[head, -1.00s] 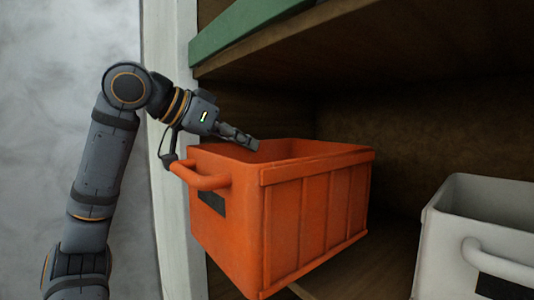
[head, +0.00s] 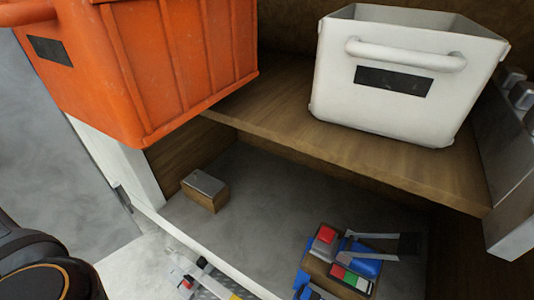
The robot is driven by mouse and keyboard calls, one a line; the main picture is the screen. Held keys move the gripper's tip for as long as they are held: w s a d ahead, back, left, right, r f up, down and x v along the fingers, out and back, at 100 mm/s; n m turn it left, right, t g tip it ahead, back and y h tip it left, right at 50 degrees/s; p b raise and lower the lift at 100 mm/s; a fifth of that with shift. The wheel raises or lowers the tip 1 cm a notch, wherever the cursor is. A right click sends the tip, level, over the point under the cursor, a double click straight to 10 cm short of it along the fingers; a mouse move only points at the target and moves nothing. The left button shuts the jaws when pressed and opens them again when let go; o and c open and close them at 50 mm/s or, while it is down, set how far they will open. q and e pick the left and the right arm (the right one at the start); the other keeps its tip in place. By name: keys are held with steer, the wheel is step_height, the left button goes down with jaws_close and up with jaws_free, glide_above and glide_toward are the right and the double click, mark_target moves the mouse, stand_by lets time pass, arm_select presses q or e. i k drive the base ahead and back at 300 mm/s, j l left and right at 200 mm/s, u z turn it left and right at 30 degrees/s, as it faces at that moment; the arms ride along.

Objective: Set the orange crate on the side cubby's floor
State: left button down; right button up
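The orange crate (head: 165,65) is at the upper left of the head view, cut off by the top edge. It overhangs the front of a wooden shelf (head: 265,115), and its base looks tilted. Whether it touches the shelf is hard to tell. My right gripper is not in view.
A white crate (head: 400,110) stands on the shelf at the right. A small wooden block with a grey top (head: 205,190) and a cluster of blue, red and green items (head: 345,265) sit below. A pale front edge (head: 210,258) borders the floor.

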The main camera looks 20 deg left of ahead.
mark_target(275, 209)
steer(key=k+j+u, duration=0.25)
steer(key=k, duration=0.2)
steer(key=k+j+u, duration=0.2)
steer(key=k, duration=0.25)
